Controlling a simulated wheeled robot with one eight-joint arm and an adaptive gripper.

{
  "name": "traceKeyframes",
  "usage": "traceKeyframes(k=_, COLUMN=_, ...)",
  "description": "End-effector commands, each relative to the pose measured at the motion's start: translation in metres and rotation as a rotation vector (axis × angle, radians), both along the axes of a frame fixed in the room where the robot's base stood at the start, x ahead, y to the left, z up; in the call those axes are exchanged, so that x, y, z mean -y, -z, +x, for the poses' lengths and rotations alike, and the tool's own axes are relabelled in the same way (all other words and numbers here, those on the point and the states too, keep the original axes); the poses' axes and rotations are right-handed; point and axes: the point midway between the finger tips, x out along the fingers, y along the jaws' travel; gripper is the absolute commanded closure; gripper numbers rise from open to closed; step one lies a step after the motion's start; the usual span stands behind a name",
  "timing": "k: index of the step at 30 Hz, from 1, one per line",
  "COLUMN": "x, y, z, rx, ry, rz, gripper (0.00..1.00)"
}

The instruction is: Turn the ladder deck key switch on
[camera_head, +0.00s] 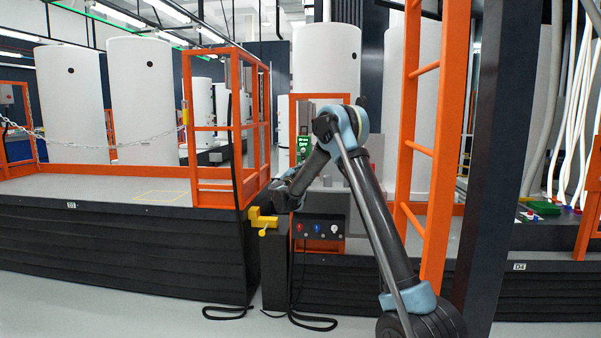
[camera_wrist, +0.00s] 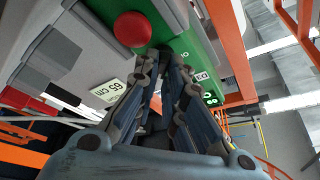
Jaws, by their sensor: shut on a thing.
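In the wrist view, a green-faced control box (camera_wrist: 171,14) fills the upper middle, with a round red button (camera_wrist: 132,29) on it. My gripper (camera_wrist: 160,62) reaches up to the green face, just right of and below the red button. Its fingers are close together and shut on a small part there, which seems to be the key switch. The fingers hide that part, so its turned position cannot be told. In the head view, my gripper end (camera_head: 280,196) is small and dark beside the orange frame, and its fingertips cannot be made out.
A white label (camera_wrist: 110,92) lies left of the fingers. In the head view, a yellow fitting (camera_head: 263,220) and a box with coloured buttons (camera_head: 318,228) are close below my wrist. An orange railing (camera_head: 215,130) stands left and an orange ladder (camera_head: 422,150) right.

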Motion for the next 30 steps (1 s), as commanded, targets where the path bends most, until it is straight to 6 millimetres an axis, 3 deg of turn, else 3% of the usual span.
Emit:
traceKeyframes(k=18, x=0.0044, y=0.0006, z=0.0022, rx=0.018, ry=0.006, rz=0.55, gripper=1.0)
traceKeyframes(k=30, x=0.0048, y=0.0015, z=0.0025, rx=0.025, ry=0.007, rz=0.733, gripper=1.0)
